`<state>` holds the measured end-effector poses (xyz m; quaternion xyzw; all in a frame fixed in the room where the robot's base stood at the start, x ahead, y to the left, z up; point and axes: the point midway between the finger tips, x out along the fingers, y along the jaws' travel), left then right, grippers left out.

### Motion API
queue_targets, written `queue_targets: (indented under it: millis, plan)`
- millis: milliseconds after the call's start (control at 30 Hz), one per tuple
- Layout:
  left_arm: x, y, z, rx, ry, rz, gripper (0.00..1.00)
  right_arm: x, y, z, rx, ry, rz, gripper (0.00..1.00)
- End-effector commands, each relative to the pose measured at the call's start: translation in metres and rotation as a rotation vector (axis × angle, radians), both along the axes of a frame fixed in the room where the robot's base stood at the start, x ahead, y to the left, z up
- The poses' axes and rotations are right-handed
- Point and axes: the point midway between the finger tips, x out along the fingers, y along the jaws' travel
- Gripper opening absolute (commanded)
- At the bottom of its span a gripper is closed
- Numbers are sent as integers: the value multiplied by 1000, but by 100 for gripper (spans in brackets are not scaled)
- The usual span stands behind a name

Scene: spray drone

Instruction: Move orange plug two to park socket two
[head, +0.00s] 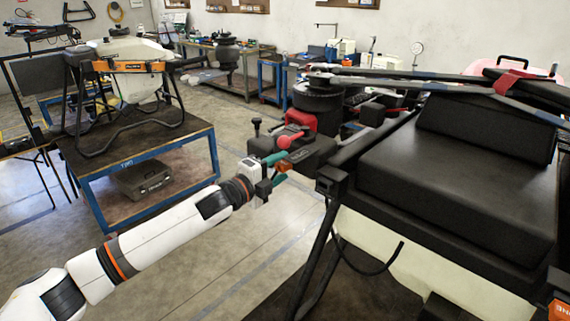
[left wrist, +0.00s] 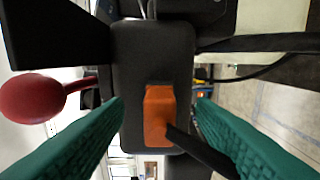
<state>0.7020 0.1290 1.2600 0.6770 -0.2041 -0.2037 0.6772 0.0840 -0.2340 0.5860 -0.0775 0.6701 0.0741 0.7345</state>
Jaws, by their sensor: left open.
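The orange plug (head: 284,166) sits at the dark block on the near end of the drone's arm. In the left wrist view the orange plug (left wrist: 157,118) stands against a black rounded housing (left wrist: 152,62), with a black strip or cable running from it to the lower right. My left gripper (head: 279,169) has teal fingers and is open. In the left wrist view its fingers lie on either side of the plug, with gaps to both sides. I cannot tell which part is park socket two. My right gripper is not in view.
A red ball knob (left wrist: 30,98) stands beside the housing, near one finger; it also shows in the head view (head: 290,132). The large black drone body (head: 460,180) fills the right. A blue-framed cart (head: 150,165) stands at the left. Floor between them is clear.

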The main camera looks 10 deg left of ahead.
Motion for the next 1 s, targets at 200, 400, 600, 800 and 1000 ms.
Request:
queue_targets:
  millis: [200,400,600,800,1000]
  plan:
    - [0,0,0,0,0,0,51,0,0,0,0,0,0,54]
    - [0,0,0,0,0,0,51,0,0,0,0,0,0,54]
    - [0,0,1,0,0,0,51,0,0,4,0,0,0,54]
    - [0,0,0,-1,1,0,51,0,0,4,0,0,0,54]
    - [0,0,0,0,0,0,33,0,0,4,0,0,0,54]
